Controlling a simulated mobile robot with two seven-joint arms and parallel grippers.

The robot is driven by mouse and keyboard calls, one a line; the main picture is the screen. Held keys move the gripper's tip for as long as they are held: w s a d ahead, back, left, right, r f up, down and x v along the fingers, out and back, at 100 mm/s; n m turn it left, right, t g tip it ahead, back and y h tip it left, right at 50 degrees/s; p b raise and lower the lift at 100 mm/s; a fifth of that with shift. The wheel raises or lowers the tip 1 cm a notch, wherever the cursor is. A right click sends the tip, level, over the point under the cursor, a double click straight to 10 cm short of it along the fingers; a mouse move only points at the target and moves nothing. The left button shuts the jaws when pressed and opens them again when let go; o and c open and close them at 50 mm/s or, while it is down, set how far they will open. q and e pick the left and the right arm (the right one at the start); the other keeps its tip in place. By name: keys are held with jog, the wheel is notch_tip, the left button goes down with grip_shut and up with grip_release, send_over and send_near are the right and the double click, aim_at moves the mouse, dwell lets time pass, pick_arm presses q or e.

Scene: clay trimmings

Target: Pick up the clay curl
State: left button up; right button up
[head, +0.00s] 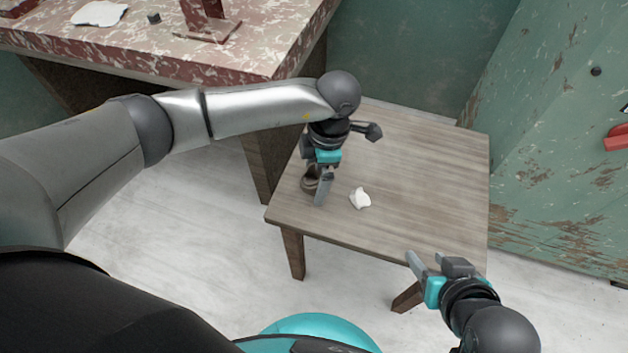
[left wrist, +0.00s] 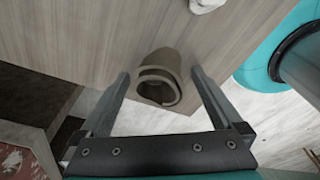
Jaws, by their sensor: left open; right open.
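The clay curl (left wrist: 158,78) is a brown rolled piece lying on the small wooden table (head: 430,180), near its left edge. In the head view the curl (head: 309,184) is partly hidden by my left gripper (head: 319,192). In the left wrist view my left gripper (left wrist: 161,76) is open, with one finger on each side of the curl and gaps visible between. I cannot tell whether the fingertips are down at the curl's height. My right gripper (head: 420,262) is open and empty at the table's front right edge.
A white lump (head: 360,198) lies on the wooden table just right of the curl; it also shows at the top of the left wrist view (left wrist: 205,4). A red mottled bench (head: 250,55) stands behind left. A worn green cabinet (head: 560,150) stands right. The table's right half is clear.

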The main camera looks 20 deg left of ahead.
pick_arm(q)
jog(key=shift+f, duration=0.15)
jog(key=c, duration=1.4)
